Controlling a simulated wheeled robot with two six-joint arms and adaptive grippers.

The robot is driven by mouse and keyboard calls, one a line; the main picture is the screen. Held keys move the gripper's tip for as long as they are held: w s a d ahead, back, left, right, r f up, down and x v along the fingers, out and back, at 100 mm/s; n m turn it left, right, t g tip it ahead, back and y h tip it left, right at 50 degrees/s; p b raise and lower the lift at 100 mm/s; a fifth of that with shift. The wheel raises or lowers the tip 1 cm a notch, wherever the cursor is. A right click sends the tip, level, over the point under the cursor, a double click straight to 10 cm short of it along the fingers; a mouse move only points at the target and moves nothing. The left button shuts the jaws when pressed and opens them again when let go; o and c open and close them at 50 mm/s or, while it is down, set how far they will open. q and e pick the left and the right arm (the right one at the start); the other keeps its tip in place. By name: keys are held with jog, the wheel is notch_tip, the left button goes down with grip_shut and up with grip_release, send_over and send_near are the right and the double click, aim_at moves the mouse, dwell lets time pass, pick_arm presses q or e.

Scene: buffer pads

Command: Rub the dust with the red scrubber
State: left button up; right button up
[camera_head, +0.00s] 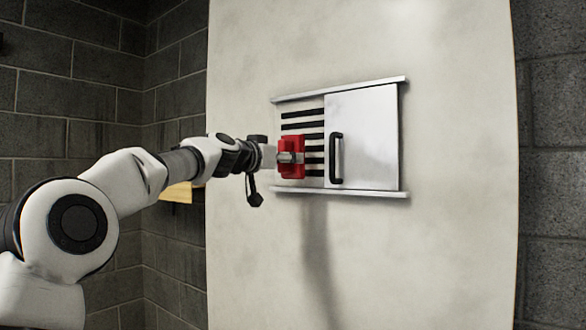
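The red scrubber (291,170) is at the end of my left arm, in front of the left part of a wall panel. My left gripper (281,158) appears shut on it, with a grey part across the scrubber's middle. The scrubber overlaps the black slots (302,126) of a vent in the picture; I cannot tell whether it touches them. No dust is clearly distinguishable, and any behind the scrubber is hidden. My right gripper is not in view.
A white sliding door (372,125) with a black handle (336,158) covers the vent's right side, between an upper rail (340,88) and a lower rail (350,192). A yellow piece (176,193) shows behind my arm. The pale wall (440,260) around is clear.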

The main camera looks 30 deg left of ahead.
pick_arm(q)
jog(key=shift+s, duration=0.35)
jog(key=shift+s+f+b, duration=0.1)
jog(key=shift+s+b, duration=0.2)
jog(key=shift+s, duration=0.1)
jog(key=shift+s+a+b, duration=0.1)
jog(key=shift+s+b, duration=0.2)
jog(key=shift+s, duration=0.8)
jog(key=shift+w, duration=0.15)
